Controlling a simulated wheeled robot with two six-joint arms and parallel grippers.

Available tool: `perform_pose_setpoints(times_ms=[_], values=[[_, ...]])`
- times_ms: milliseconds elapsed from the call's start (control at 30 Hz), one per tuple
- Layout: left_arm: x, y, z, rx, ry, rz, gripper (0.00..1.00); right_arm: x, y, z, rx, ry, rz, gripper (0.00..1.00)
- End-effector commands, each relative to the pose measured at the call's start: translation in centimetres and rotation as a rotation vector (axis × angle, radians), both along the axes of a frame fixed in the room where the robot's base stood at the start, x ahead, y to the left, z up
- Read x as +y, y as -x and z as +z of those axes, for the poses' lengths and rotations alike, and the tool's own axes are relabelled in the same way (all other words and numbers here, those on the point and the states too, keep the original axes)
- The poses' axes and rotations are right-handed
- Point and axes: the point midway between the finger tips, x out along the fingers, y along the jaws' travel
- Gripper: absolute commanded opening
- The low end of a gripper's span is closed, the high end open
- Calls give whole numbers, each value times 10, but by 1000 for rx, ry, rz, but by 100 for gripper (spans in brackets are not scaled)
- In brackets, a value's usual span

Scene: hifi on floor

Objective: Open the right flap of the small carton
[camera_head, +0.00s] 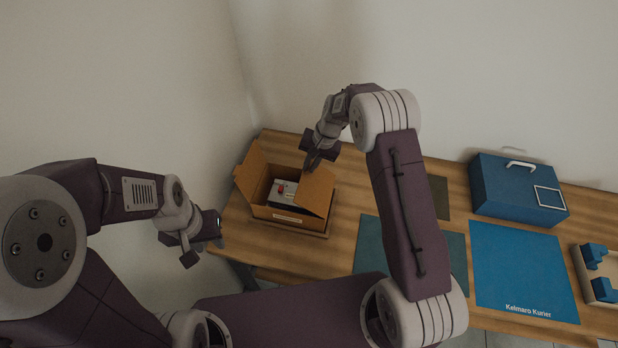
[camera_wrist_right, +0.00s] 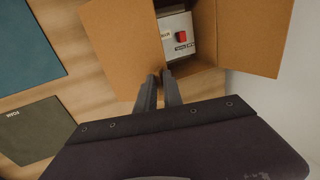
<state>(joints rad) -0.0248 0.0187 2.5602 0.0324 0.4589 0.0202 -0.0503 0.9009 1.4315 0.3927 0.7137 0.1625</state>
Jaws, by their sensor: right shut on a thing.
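The small brown carton (camera_head: 290,217) stands on the wooden table, with a grey device with a red part (camera_head: 283,190) inside. Its left flap (camera_head: 250,168) stands raised and leans outward. Its right flap (camera_head: 317,190) is also raised; in the right wrist view this flap (camera_wrist_right: 118,42) spreads left of the opening. My right gripper (camera_head: 314,163) is shut on the upper edge of the right flap; its fingertips (camera_wrist_right: 163,74) sit close together there. My left gripper (camera_head: 204,250) is empty beside the table's left edge, away from the carton, with its fingers apart.
A blue case with a handle (camera_head: 515,188) stands at the back right. A blue mat (camera_head: 520,265), a teal mat (camera_head: 455,262) and a dark mat (camera_head: 438,195) lie flat. A tray with blue parts (camera_head: 588,285) is far right. Walls stand behind and left.

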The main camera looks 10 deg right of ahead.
Motion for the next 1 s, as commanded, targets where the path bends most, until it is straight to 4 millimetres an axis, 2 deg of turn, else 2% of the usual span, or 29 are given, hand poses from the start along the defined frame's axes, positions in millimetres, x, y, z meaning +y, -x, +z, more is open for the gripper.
perform_pose_setpoints(times_ms=[33, 167, 600, 800, 1000], values=[[0, 0, -16, 0, 0, 0, 36, -7, 6, -9, 1, -30, -1, 0], [0, 0, -44, 0, 0, 0, 36, -18, 10, -5, -48, -147, -2, 0], [0, 0, -152, 0, 0, 0, 36, -62, 29, 3, -207, -530, 2, 0], [0, 0, -190, 0, 0, 0, 36, -82, 37, 3, -280, -707, 0, 0], [0, 0, -219, 0, 0, 0, 36, -100, 45, 1, -352, -881, 2, 0]])
